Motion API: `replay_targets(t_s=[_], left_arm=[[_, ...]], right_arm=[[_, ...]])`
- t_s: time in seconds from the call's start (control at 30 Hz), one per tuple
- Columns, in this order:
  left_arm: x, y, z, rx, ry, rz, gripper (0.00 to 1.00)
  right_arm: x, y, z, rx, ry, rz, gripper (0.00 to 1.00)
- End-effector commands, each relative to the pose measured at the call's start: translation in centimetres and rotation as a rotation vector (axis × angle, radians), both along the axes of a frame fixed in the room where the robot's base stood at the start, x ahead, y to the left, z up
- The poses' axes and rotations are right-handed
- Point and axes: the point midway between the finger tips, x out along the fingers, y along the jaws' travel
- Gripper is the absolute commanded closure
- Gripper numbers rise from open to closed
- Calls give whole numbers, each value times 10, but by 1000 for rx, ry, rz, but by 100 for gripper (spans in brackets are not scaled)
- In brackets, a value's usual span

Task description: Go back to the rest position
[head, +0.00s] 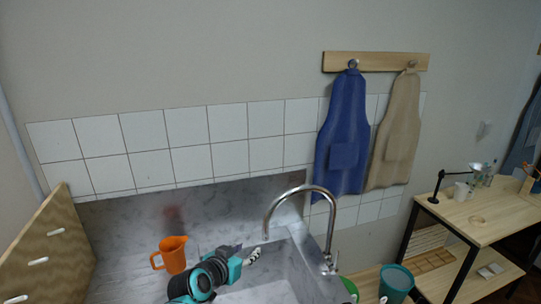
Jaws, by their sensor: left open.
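My left gripper (257,254) shows low in the head view, over the marble sink, at the end of my black and teal arm. It is open, with no object seen between its fingers. An orange jug (173,254) stands upright to the left of the arm, its handle pointing left. The jug and the gripper are apart. My right gripper does not show.
A curved metal tap (303,191) rises right of the gripper. A wooden panel (49,246) stands at the left. A teal bucket (396,281) is right of the sink. A wooden table (480,214) stands farther right. Blue and beige aprons (343,135) hang on the wall.

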Motion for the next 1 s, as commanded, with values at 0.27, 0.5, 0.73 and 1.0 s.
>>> replay_targets(t_s=[0.27, 0.5, 0.73, 1.0], left_arm=[[-134, 43, -79, 52, 287, 135, 60], [-215, 83, -132, 96, 448, 300, 60], [-233, 93, -142, 107, 483, 348, 60], [-232, 93, -141, 106, 482, 346, 60]], right_arm=[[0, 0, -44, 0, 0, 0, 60], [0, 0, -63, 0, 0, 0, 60], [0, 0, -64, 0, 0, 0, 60], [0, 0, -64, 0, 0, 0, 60]])
